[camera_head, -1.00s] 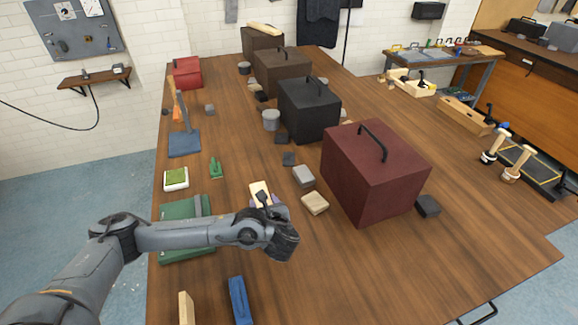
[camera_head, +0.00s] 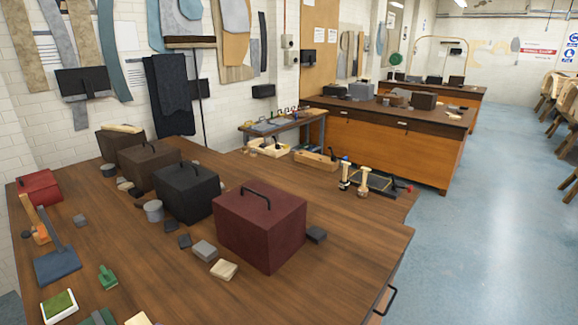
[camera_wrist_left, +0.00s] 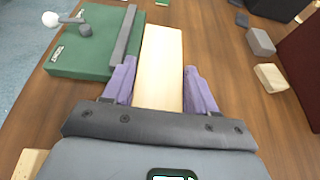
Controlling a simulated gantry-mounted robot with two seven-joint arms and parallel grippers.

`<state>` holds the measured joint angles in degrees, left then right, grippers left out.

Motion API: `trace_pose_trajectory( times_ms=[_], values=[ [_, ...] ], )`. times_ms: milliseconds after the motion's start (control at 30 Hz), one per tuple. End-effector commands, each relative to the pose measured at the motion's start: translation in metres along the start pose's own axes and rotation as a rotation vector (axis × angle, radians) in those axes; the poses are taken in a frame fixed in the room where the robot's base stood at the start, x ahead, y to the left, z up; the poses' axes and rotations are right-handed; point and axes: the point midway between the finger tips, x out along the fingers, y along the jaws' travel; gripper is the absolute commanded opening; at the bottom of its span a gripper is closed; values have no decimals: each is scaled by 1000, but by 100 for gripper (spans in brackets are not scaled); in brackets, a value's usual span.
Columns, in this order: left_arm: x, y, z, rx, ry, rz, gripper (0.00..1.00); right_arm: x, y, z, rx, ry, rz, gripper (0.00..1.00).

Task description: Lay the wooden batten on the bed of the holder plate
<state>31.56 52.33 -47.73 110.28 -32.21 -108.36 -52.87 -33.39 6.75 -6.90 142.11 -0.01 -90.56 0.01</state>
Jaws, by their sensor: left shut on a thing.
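The wooden batten (camera_wrist_left: 162,45) is a long pale strip in the left wrist view. My left gripper (camera_wrist_left: 158,78) is shut on it, with one purple finger on each long side. Its near end is hidden by the gripper body. A green plate (camera_wrist_left: 75,62) with a grey bar along one edge and a white-knobbed lever lies just left of the batten; it looks like the holder plate. The batten runs beside the bar, and I cannot tell its height above the table. In the head view, only a corner of the green plate (camera_head: 99,317) shows at the bottom edge.
A dark red box (camera_head: 262,232) and a black box (camera_head: 187,192) stand on the wooden table (camera_head: 175,275). Small grey and pale blocks (camera_head: 224,270) lie near them. A blue stand (camera_head: 57,265) and a green-topped block (camera_head: 58,306) are at the left.

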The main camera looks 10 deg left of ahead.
Motion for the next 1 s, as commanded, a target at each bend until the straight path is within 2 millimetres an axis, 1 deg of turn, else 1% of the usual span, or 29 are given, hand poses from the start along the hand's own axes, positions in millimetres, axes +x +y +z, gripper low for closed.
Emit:
trace_pose_trajectory(
  times_ms=[33, 167, 267, 367, 467, 500, 567, 600, 700, 800, 933, 1000],
  values=[
    [-7, -8, -2, -4, 3, -8, 24, 0, 0, 1, -1, -1, 0, 43],
    [-24, -25, -4, -1, 3, -21, 24, 0, 1, -1, -4, 2, 3, 43],
    [-42, -41, -4, 6, 4, -40, 24, -1, 3, -4, -7, 10, 8, 43],
    [-66, -62, 1, 21, 4, -82, 24, -1, 3, -5, -7, 11, 8, 43],
    [-94, -86, 12, 52, 1, -163, 24, -1, 2, -3, -7, 6, 7, 43],
    [-107, -96, 19, 72, 0, -210, 24, 0, 2, -2, -7, 4, 7, 43],
    [-127, -109, 31, 106, -2, -296, 24, 0, 2, -1, -6, 2, 6, 43],
    [-140, -117, 42, 133, -3, -363, 24, 0, 2, 0, -6, 1, 6, 43],
    [-168, -130, 71, 213, -5, -554, 24, 0, 2, 0, -4, 1, 5, 43],
    [-183, -135, 89, 272, 0, -688, 24, 0, 1, 0, -2, 1, 3, 43],
    [-193, -137, 104, 316, 4, -801, 24, 0, 0, -1, 2, 1, -1, 43],
    [-198, -138, 108, 335, 7, -851, 24, 0, -1, -1, 4, 2, -3, 43]
  ],
)
